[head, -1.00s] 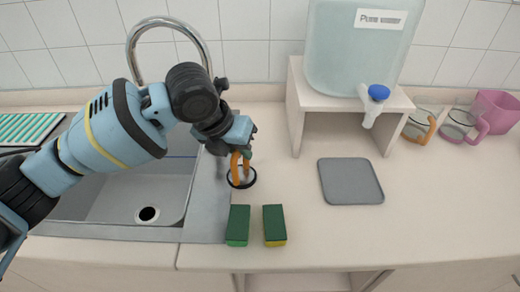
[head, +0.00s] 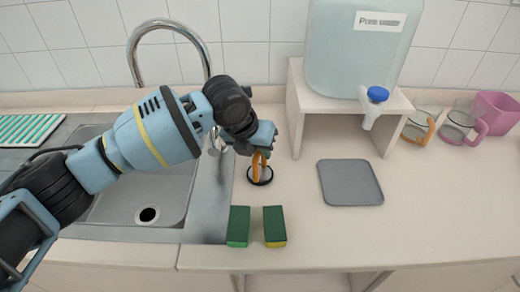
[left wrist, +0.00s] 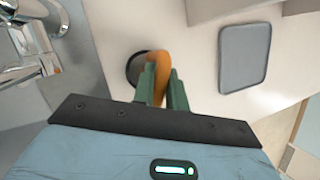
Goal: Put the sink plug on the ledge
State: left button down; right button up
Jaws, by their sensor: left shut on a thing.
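The sink plug (head: 260,176) has a dark round base and an orange loop handle. My left gripper (head: 260,154) is shut on the handle, over the counter just right of the sink's steel edge. In the left wrist view the green fingers of the left gripper (left wrist: 163,88) close on the orange handle, and the plug's dark base (left wrist: 136,68) shows beyond them. I cannot tell whether the base touches the counter. The sink (head: 118,190) has its open drain hole at lower left. My right gripper is not in view.
A grey square mat (head: 350,182) lies to the right. A wooden stand (head: 296,110) holds a water tank (head: 362,45). A tap (head: 135,60) rises behind the sink.

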pick_arm(q)
jog(key=shift+f, duration=0.15)
jog(key=c, duration=1.4)
grip_release()
jog(key=shift+r, duration=0.2)
jog(key=v, duration=1.2)
jog(key=shift+p, duration=0.3)
